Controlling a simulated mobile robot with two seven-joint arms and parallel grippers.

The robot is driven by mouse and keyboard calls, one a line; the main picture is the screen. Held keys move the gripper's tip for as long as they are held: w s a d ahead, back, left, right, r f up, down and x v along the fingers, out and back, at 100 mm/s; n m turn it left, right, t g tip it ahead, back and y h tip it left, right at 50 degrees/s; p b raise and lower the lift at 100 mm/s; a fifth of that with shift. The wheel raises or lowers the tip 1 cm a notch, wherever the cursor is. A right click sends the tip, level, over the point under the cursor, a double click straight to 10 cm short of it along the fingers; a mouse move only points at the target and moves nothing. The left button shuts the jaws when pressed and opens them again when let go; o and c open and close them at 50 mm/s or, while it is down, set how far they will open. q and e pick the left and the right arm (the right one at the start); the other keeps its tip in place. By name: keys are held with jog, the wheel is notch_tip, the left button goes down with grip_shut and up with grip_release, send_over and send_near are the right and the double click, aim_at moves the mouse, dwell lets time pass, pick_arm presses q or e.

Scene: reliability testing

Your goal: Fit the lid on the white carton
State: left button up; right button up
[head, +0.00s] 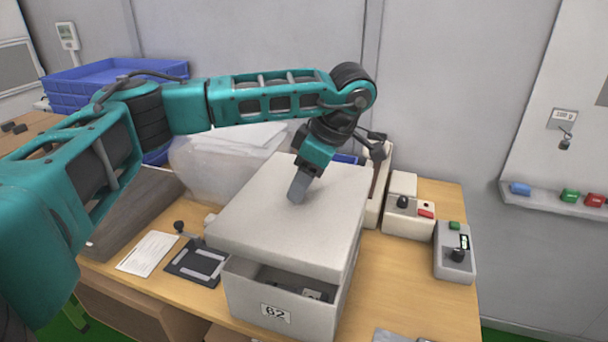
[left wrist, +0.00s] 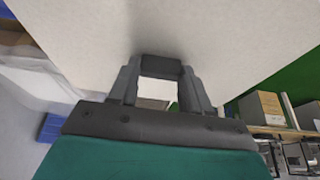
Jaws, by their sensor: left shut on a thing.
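The white carton (head: 250,290) stands on the wooden table with a "62" label on its front. Its pale lid (head: 270,235) lies over most of the top. A dark gap shows between the lid's front edge and the carton's front wall, with dark contents visible inside. My left gripper (head: 298,190) comes down onto the top of the lid and is shut on it. In the left wrist view the gripper's fingers (left wrist: 160,75) are against the broad pale lid surface (left wrist: 160,25). The exact grip point and the lid's back edge are hidden. My right gripper is not in view.
Control boxes (head: 408,218) and (head: 455,250) stand right of the carton on the table (head: 430,290). A paper card (head: 148,253) and a dark fixture (head: 197,262) lie to its left. A translucent bin (head: 215,165) and blue trays (head: 110,75) are behind.

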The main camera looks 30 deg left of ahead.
aim_at(305, 197)
pick_arm(q)
jog(key=shift+s+f, duration=0.1)
jog(key=shift+f, duration=0.85)
notch_tip(305, 197, down, 2)
jog(key=shift+f+b, duration=0.25)
jog(key=shift+b, duration=0.95)
jog(key=shift+f, duration=0.55)
jog(key=shift+d+r, duration=0.1)
jog(key=shift+r, duration=0.05)
jog(key=shift+f, duration=0.45)
jog(key=shift+f+b, duration=0.9)
jog(key=shift+f, duration=0.5)
dwell(0.8)
